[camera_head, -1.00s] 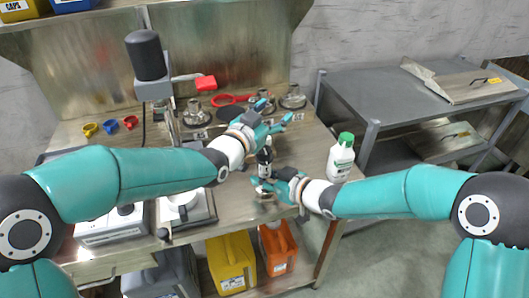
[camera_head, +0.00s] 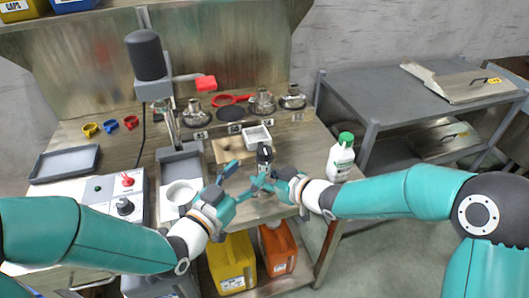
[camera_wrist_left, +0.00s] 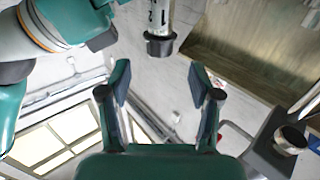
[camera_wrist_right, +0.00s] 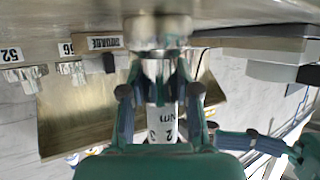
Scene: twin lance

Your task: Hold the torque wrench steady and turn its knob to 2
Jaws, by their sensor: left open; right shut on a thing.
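The torque wrench (camera_head: 264,155) stands about upright near the bench's front edge, with its dark end on top. My right gripper (camera_head: 264,181) is shut around its body from the right. In the right wrist view the gripper (camera_wrist_right: 160,95) clasps the pale body of the wrench (camera_wrist_right: 161,120), where inverted scale marks such as 2 and 3 show. My left gripper (camera_head: 243,179) is open and empty, just front-left of the wrench. In the left wrist view the black knob (camera_wrist_left: 160,46) shows beyond the open fingers (camera_wrist_left: 160,82), not touching them. The knob's setting cannot be read.
A white bottle with a green cap (camera_head: 341,158) stands right of my right gripper. A small white tray (camera_head: 257,136) and several metal fittings (camera_head: 262,102) lie behind the wrench. A control box (camera_head: 110,196) and a grey tray (camera_head: 65,163) are at the left.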

